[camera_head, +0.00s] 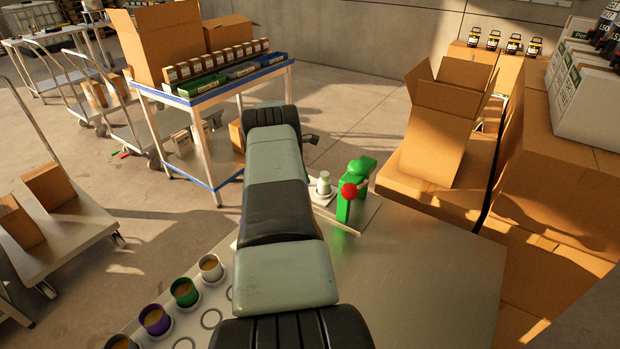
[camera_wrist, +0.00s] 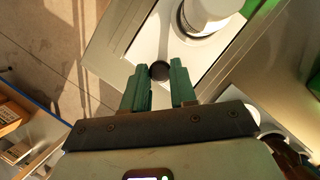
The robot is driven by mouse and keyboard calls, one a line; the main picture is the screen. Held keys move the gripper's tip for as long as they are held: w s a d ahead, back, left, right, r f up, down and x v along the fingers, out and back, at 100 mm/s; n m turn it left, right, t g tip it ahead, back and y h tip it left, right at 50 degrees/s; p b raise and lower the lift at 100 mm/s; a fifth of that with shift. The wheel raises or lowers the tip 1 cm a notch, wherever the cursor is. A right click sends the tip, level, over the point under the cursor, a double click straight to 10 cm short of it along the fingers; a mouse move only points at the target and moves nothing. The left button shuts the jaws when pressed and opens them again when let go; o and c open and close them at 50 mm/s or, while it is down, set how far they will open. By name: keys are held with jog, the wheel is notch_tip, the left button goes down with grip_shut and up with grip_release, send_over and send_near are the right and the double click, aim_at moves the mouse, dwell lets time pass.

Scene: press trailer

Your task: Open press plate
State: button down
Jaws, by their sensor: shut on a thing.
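The green press (camera_head: 357,190) with its red ball (camera_head: 349,191) stands on the metal table, right of my arm. A white plate (camera_head: 322,198) at its foot carries a pale cylindrical part (camera_head: 324,183). In the wrist view the white plate (camera_wrist: 147,47) has a dark round knob (camera_wrist: 160,71) at its near edge and a white cylindrical part (camera_wrist: 207,12) behind it. My gripper (camera_wrist: 161,75) has its green fingers on both sides of the knob, shut on it. My arm hides the fingers in the head view.
Several coloured cups (camera_head: 184,292) stand in holders at the table's left edge. The metal table (camera_head: 420,270) is clear on the right. Cardboard boxes (camera_head: 440,125) stand beyond it at right. A blue-edged cart (camera_head: 205,100) with boxes stands at the back left.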

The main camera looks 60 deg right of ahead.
jog(key=c, duration=0.9)
grip_release()
jog(key=v, duration=1.1)
jog(key=shift+f, duration=0.1)
